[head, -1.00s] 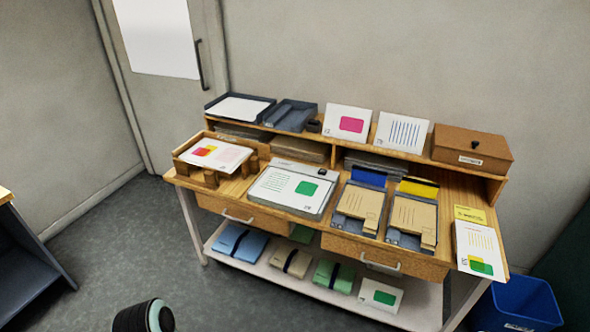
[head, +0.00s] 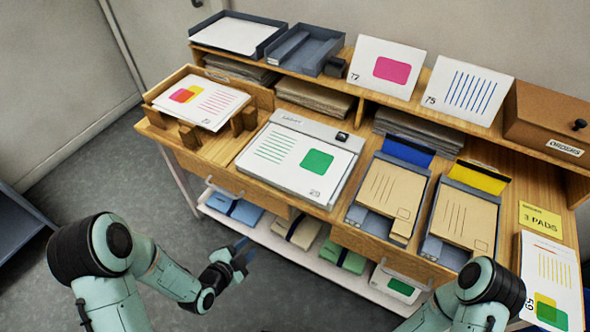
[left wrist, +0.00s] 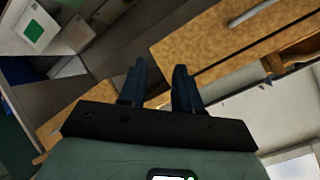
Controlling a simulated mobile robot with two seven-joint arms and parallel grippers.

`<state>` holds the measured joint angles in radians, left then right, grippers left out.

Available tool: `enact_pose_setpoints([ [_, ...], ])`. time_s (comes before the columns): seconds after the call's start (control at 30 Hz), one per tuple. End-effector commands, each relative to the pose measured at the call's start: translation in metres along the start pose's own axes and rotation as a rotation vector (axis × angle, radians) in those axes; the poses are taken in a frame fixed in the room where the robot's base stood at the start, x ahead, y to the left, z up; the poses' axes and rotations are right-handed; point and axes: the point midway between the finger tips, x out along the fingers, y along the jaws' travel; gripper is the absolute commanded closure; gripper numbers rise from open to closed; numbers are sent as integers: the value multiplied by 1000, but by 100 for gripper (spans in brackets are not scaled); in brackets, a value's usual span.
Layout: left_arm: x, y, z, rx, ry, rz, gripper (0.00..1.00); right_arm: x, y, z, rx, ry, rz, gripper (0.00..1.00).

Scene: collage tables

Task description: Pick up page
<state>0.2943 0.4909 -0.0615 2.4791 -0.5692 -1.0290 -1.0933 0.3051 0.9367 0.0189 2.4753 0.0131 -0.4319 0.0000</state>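Several printed pages are in the head view. One with red, yellow and pink shapes (head: 208,101) lies on a wooden stand at the desk's left. One with green lines and a green square (head: 299,158) lies on a grey flat device (head: 340,136). One with yellow lines and overlapping green and yellow shapes (head: 551,273) lies at the right end. My left gripper (head: 243,253) is in front of the desk, below its top, touching no page. In the left wrist view its dark fingers (left wrist: 158,82) are apart and empty. My right forearm shows at lower right; its gripper is out of view.
Two cards (head: 385,68) (head: 468,91) stand on the upper shelf beside grey trays (head: 306,48) and a brown box (head: 548,120). Two clipboard-like holders with tan envelopes (head: 389,195) (head: 464,218) fill the middle right. Folded bundles lie on the lower shelf (head: 318,266).

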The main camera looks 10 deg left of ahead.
Motion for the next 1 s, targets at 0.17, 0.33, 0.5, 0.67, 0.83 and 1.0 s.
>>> enact_pose_setpoints([
  [0.17, -15, -60, -42, 536, 209, -297, 67, 34, 9, -12, -1, 26, -3, 57],
  [0.33, -29, -80, -68, 760, 275, -437, 67, 42, 10, -16, -1, 36, -4, 57],
  [0.5, -11, -91, -84, 790, 286, -458, 67, 39, 9, -14, -2, 31, -5, 57],
  [0.67, 17, -100, -96, 787, 284, -457, 67, 37, 8, -11, -3, 23, -5, 57],
  [0.83, 34, -105, -102, 785, 281, -454, 67, 37, 8, -9, -3, 19, -5, 57],
  [1.0, 45, -108, -107, 785, 282, -454, 67, 36, 8, -8, -3, 15, -5, 57],
])
